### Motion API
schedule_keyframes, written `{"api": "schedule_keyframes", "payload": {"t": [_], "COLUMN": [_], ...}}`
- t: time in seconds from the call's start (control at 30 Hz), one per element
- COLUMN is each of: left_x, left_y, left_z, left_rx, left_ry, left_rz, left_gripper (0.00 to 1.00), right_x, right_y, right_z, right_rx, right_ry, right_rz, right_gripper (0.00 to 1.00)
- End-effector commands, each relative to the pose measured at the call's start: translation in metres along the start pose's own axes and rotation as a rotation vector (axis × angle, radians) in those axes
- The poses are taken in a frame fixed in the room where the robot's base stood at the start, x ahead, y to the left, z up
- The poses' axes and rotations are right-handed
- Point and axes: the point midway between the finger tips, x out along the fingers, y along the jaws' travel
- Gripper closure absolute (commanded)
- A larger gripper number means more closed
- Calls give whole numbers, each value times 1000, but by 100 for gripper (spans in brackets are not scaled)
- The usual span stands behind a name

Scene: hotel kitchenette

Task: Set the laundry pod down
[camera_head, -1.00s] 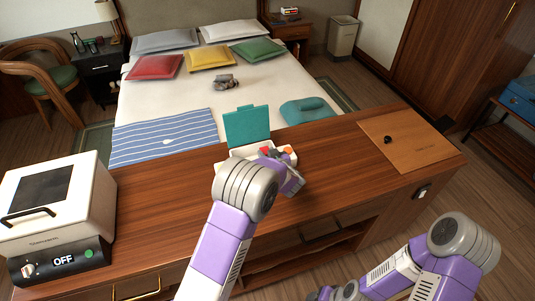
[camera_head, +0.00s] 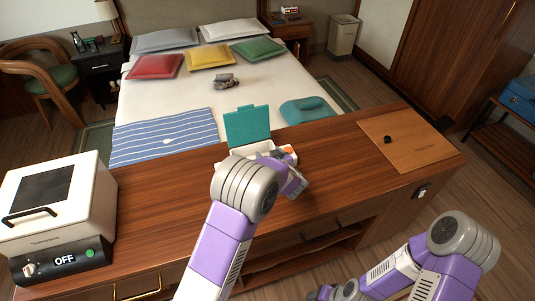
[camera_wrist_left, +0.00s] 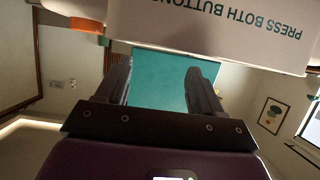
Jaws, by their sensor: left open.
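No laundry pod can be made out in the current views. A white box (camera_head: 240,151) with an open teal lid (camera_head: 247,125) stands at the back edge of the wooden counter. My left gripper (camera_head: 270,158) is at the box's front, partly hidden by my own wrist. In the left wrist view, its two dark fingers (camera_wrist_left: 160,75) are apart with nothing seen between them. The box's printed front (camera_wrist_left: 210,25) is close above them, and the teal lid (camera_wrist_left: 165,65) shows behind. An orange part (camera_head: 288,149) is on the box's right side. My right gripper is not clearly visible.
A white appliance (camera_head: 55,205) reading OFF stands at the counter's left end. A brown board (camera_head: 410,150) with a small black knob (camera_head: 388,139) lies at the right. The counter (camera_head: 340,170) is clear between box and board. The bed is behind.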

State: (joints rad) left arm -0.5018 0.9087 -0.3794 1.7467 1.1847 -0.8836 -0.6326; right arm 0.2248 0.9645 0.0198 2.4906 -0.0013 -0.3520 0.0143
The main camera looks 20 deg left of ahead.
Motion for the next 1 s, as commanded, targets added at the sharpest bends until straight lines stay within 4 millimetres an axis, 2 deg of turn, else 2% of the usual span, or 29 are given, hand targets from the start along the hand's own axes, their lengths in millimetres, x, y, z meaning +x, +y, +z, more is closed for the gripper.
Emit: {"api": "schedule_keyframes", "payload": {"t": [0.03, 0.2, 0.4, 0.6, 1.0], "left_x": [-14, -53, -88, -102, -103], "left_y": [1, 1, 0, 0, 0], "left_z": [-2, -2, -1, 0, 0], "left_rx": [1, 1, 1, 0, 0], "left_ry": [0, 0, 1, 1, 1], "left_rz": [5, 4, 3, 0, 0], "left_gripper": [33, 33, 33, 33, 33], "right_x": [-4, -12, -17, -19, -19], "right_y": [-2, -4, -6, -7, -7], "right_z": [0, 0, 1, 1, 1], "right_rx": [0, 0, 0, 0, 0], "right_ry": [0, 0, 0, 0, 0], "right_rz": [0, 0, 0, 0, 0], "right_gripper": [38, 38, 38, 38, 38]}}
